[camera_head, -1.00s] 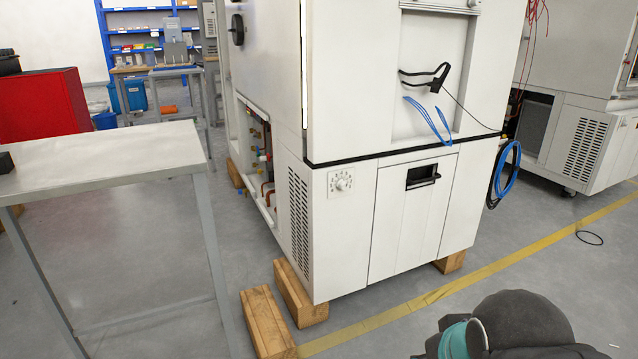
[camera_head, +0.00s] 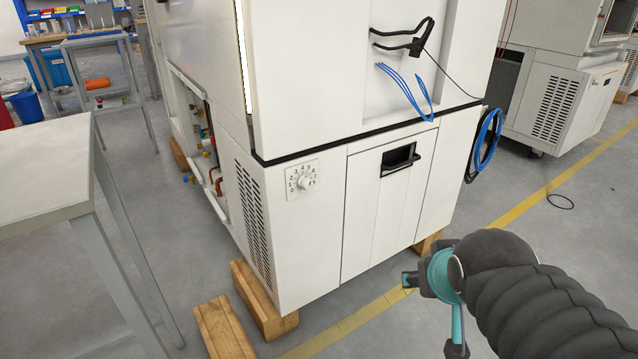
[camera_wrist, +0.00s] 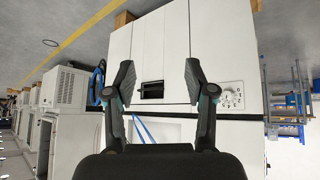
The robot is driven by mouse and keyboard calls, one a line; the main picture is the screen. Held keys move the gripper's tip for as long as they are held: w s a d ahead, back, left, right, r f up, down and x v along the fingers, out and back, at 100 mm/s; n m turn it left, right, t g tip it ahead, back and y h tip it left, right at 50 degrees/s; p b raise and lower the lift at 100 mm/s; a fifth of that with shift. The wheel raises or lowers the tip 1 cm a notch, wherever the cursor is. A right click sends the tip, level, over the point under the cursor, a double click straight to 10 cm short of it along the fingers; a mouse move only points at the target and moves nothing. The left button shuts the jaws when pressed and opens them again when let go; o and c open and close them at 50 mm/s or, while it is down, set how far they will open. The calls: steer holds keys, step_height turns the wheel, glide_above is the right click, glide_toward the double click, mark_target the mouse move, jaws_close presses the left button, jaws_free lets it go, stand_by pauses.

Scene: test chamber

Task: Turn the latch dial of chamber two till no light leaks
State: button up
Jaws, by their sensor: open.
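The latch dial (camera_head: 305,182) is a small white round knob on a square numbered plate, low on the front of the white chamber (camera_head: 300,235), near its left corner. Its setting is too small to read. The dial also shows in the wrist view (camera_wrist: 230,97), right of the jaws. A thin bright strip of light (camera_head: 244,58) runs up the chamber's left front edge. My gripper (camera_head: 430,312) is at the lower right, apart from the chamber and to the right of the dial. In the wrist view the jaws (camera_wrist: 159,82) are spread and empty.
A grey table (camera_head: 45,170) stands at the left. Wooden blocks (camera_head: 225,328) lie at the chamber's foot. Black and blue cables (camera_head: 420,95) hang on the front above a recessed handle (camera_head: 400,158). A blue cable coil (camera_head: 486,138) hangs at right.

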steer(key=w+f+t+b, duration=0.15)
steer(key=w+t, duration=0.25)
steer(key=w, duration=0.7)
steer(key=n+t+y+b, duration=0.3)
steer(key=n+t+y, duration=0.15)
steer(key=y, duration=0.55)
glide_toward(309, 186)
steer(key=shift+n+g, duration=0.45)
steer(key=x, duration=0.9)
steer(key=shift+w+r, duration=0.25)
steer(key=shift+r, duration=0.1)
steer(key=shift+c, duration=0.3)
jaws_close()
